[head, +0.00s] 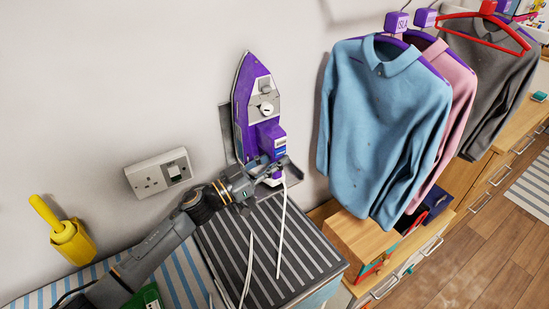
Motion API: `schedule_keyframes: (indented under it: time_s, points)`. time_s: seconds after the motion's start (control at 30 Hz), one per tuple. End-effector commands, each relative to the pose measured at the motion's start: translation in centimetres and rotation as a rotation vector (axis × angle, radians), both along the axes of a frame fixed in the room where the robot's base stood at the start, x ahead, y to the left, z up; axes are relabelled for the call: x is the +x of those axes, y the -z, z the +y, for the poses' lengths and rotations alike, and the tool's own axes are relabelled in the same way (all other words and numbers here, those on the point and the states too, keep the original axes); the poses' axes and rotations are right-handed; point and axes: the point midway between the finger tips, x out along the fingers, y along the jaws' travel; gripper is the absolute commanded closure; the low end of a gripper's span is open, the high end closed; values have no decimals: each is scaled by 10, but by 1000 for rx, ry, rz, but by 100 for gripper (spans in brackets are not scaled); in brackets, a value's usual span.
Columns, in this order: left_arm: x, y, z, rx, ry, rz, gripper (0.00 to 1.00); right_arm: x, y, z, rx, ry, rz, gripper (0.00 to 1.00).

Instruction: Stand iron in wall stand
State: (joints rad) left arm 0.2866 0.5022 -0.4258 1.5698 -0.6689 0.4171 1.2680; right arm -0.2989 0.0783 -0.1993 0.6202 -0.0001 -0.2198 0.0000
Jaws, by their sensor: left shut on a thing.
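The purple iron (262,112) is upright with its tip up, close to the wall in the middle of the head view. A grey plate that looks like the wall stand (227,133) shows behind its left edge; most of it is hidden by the iron. I cannot tell whether the iron touches it. My left gripper (278,171) is shut on the iron at its lower end. A white cord hangs down from there. My right gripper is not in view.
A dark striped surface (268,250) lies below the iron. A wall socket (158,174) and a yellow holder (72,241) are at the left. Hanging shirts, the nearest one blue (385,125), are close at the right. A wooden box (362,243) stands below them.

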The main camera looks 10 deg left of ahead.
Motion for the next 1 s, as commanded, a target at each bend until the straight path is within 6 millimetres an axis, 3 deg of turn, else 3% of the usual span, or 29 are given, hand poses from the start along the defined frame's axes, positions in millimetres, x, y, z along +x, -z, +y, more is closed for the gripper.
schedule_keyframes:
  time_s: [0.37, 0.93, 0.97, 1.0]
  points:
    - [0, -5, 0, 0, 1, -11, 100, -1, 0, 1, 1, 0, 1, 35]
    - [0, 9, 0, -1, 1, -10, 100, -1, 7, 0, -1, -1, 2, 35]
    - [0, 7, 0, -1, 1, -10, 70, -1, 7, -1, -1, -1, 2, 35]
    - [0, 7, 0, 0, 1, -9, 62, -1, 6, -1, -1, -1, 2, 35]
